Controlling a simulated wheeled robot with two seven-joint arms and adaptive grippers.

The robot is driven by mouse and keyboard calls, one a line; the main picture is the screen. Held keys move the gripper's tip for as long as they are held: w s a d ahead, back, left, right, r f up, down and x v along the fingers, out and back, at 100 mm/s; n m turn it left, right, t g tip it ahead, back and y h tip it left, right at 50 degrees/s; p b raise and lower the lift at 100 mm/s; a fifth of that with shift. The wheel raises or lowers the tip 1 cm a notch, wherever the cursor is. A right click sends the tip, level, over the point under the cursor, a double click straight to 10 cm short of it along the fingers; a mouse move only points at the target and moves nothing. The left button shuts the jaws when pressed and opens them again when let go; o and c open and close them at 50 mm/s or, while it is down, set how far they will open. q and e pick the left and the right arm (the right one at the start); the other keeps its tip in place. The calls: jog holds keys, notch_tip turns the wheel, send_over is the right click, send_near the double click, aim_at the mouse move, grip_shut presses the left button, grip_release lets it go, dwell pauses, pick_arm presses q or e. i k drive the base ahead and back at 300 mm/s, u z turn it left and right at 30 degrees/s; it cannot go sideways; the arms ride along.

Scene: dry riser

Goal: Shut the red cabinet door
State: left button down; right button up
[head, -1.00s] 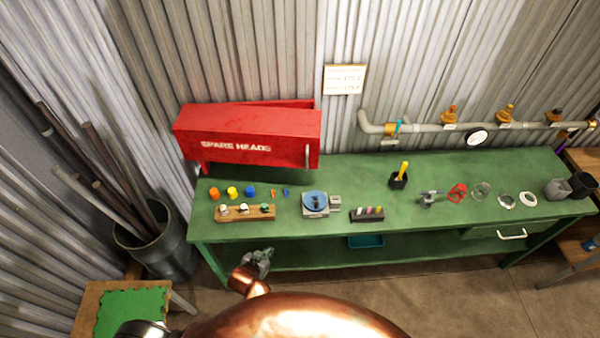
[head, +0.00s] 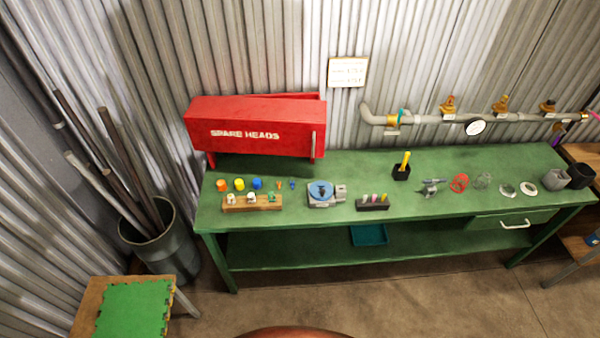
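The red cabinet (head: 258,106) is at the back left of the green workbench, against the corrugated wall. Its front door (head: 225,146) carries the words SPARE HEADS and a pale upright handle (head: 313,145) near its right edge. The top outline is stepped near the right end; I cannot tell how far the door stands open. Neither of my grippers is in view, and nothing touches the cabinet. Only a copper-coloured sliver of my own body shows at the bottom edge.
The green workbench (head: 300,219) holds coloured caps, a wooden block (head: 252,203), a blue-topped device (head: 320,190) and a dark holder (head: 373,203) in front of the cabinet. A bin of pipes (head: 160,250) stands left. A green-matted stool (head: 135,307) is at lower left.

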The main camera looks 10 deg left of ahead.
aim_at(266, 126)
jog(key=k, duration=0.7)
jog(key=u, duration=0.6)
jog(key=i, duration=1.6)
jog(key=z, duration=0.6)
